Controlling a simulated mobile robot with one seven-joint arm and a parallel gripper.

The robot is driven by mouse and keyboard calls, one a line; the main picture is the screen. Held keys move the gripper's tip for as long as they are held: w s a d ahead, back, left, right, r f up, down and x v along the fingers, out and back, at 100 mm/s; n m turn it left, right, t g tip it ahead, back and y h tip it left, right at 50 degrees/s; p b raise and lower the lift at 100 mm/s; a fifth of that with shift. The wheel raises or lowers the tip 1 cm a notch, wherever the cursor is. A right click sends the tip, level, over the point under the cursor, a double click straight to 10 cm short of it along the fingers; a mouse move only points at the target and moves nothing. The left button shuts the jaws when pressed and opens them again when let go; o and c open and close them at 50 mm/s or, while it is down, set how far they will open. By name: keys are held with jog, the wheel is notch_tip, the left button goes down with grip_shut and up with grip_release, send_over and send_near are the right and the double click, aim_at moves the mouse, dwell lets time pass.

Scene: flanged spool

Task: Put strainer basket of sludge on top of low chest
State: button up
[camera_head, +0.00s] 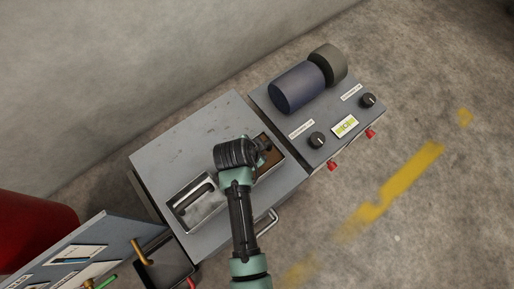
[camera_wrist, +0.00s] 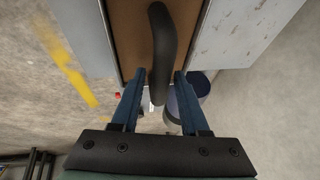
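The low chest (camera_head: 185,140) is a grey, scuffed metal box with a bar handle on its front. A brown-filled rectangular container (camera_head: 273,168), seemingly the strainer basket of sludge, sits at the right side of the chest's top, partly hidden by my arm. In the wrist view its brown surface (camera_wrist: 130,35) lies under a dark curved handle (camera_wrist: 160,45). My gripper (camera_wrist: 159,75) is over it, with its two blue fingers spread on either side of the handle and a gap showing at each. In the head view my gripper (camera_head: 266,146) is mostly hidden by my wrist.
A shiny metal tray or recess (camera_head: 197,205) is at the chest's left front. To the right stands a grey control box (camera_head: 290,118) with knobs, red buttons and a dark cylinder (camera_head: 297,88). A red drum (camera_head: 35,228) and tilted panel (camera_head: 75,255) are at lower left.

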jog(key=shift+o, duration=0.4)
jog(key=shift+r, duration=0.35)
jog(key=p+v, duration=0.5)
jog(key=v, duration=0.7)
jog(key=shift+r+p, duration=0.25)
jog(key=shift+p, duration=0.15)
